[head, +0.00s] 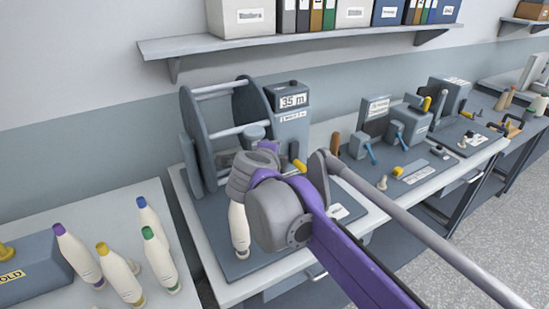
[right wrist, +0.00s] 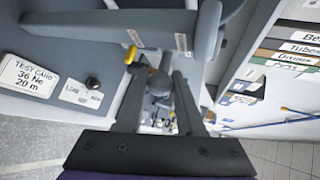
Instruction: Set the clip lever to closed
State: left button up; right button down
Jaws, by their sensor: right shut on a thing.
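In the head view my wrist hides the fingertips and most of that part, so the lever's setting cannot be told. A yellow-tipped handle (head: 299,165) sticks out beside my wrist; it also shows in the right wrist view (right wrist: 131,54), outside the fingers. My left gripper is not in view.
A white bobbin (head: 239,230) stands upright below my right wrist. Several bobbins with coloured tips (head: 120,274) stand on the left table beside a grey HOLD box (head: 30,268). Small devices with blue levers (head: 370,148) stand to the right. A shelf (head: 300,40) runs above.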

jog(key=shift+w+r+n+g, duration=0.1)
jog(key=shift+r+n+g, duration=0.4)
jog(key=shift+g, duration=0.3)
jog(key=shift+w+a+r+g+h+p, duration=0.1)
jog(key=shift+r+g+h+p, duration=0.35)
jog(key=shift+g+p, duration=0.2)
jog(key=shift+w+a+r+n+g+p, duration=0.1)
jog(key=shift+w+r+n+g+p, duration=0.1)
jog(key=shift+r+n+g+p, duration=0.35)
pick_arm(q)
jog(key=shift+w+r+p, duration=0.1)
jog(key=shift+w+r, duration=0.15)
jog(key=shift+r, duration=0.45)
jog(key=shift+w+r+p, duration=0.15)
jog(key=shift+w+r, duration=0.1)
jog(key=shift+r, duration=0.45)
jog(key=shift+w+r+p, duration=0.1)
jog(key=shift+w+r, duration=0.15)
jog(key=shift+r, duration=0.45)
pick_arm(e)
jog(key=shift+w+n+g+h, duration=0.15)
jog(key=shift+n+g+h, duration=0.15)
jog(key=shift+g, duration=0.5)
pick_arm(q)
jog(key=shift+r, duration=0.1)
pick_arm(e)
jog(key=c, duration=0.8)
grip_release()
jog(key=shift+a, duration=0.1)
